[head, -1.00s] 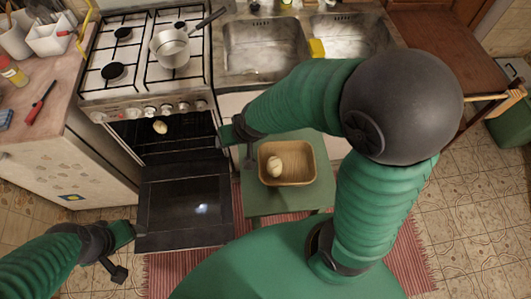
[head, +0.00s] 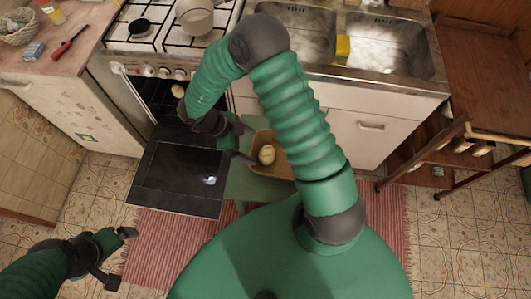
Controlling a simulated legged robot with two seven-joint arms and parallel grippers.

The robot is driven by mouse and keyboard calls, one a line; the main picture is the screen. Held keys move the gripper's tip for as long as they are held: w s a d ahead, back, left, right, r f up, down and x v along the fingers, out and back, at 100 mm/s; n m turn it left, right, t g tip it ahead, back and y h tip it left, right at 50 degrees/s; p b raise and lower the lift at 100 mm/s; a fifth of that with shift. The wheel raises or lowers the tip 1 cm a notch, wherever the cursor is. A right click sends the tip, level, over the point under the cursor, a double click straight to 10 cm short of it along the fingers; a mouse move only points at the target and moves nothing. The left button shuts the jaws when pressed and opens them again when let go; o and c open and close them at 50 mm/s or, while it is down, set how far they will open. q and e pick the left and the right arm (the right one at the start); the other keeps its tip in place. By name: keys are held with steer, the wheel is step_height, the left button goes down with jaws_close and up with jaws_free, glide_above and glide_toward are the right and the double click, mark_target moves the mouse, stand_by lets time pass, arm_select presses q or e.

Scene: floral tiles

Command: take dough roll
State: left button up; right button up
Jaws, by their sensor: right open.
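A pale dough roll (head: 267,154) lies in a tan wooden tray (head: 284,172) on a small green stool (head: 247,186). A second roll (head: 178,90) sits inside the open oven (head: 153,93). My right gripper (head: 243,142) is open and empty at the tray's left edge, just left of the roll in it. I cannot tell whether it touches the tray. My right arm hides part of the stool and tray. My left gripper (head: 118,258) is open and empty, low at the left above the floor.
The lowered oven door (head: 178,178) lies left of the stool. The stove with a pot (head: 196,17) and the sink counter (head: 350,82) stand behind. A wooden rack (head: 455,130) stands at the right. A red striped rug (head: 386,225) covers the floor.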

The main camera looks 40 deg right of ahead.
mark_target(263, 152)
steer(key=b+x, duration=0.1)
steer(key=x, duration=0.9)
steer(key=shift+d+r, duration=0.1)
steer(key=shift+d, duration=0.25)
steer(key=c, duration=0.6)
steer(key=shift+a, duration=0.15)
steer(key=c, duration=0.8)
